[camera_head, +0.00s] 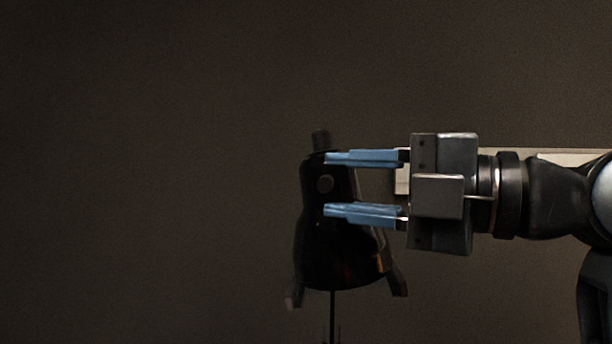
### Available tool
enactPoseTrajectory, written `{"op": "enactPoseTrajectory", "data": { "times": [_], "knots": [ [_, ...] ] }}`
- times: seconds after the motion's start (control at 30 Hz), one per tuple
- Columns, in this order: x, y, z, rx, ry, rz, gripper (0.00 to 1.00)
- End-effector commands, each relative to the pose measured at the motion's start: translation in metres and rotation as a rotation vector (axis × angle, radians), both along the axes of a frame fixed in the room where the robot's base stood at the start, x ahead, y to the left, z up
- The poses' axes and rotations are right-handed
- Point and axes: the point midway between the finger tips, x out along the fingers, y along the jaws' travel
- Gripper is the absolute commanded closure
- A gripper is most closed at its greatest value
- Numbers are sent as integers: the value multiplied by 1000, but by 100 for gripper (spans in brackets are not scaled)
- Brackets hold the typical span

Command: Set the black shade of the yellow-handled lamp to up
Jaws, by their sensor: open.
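The black lamp shade (342,250) is bell-shaped, narrow at the top and wide at the bottom, with its wide end facing down. No yellow handle is visible.
A pale flat panel edge (565,157) shows behind my arm at the right. The background is a plain dark brown wall (150,150). The area left of the shade looks clear.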

Motion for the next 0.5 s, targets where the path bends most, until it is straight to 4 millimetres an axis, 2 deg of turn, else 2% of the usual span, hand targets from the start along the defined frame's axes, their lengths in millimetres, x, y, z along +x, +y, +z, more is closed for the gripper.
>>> {"op": "enactPoseTrajectory", "data": {
  "times": [0.2, 0.5],
  "knots": [
    [14, 30, 2, 1, 4, 2, 58],
    [21, 44, 1, 1, 2, -2, 58]
  ]
}}
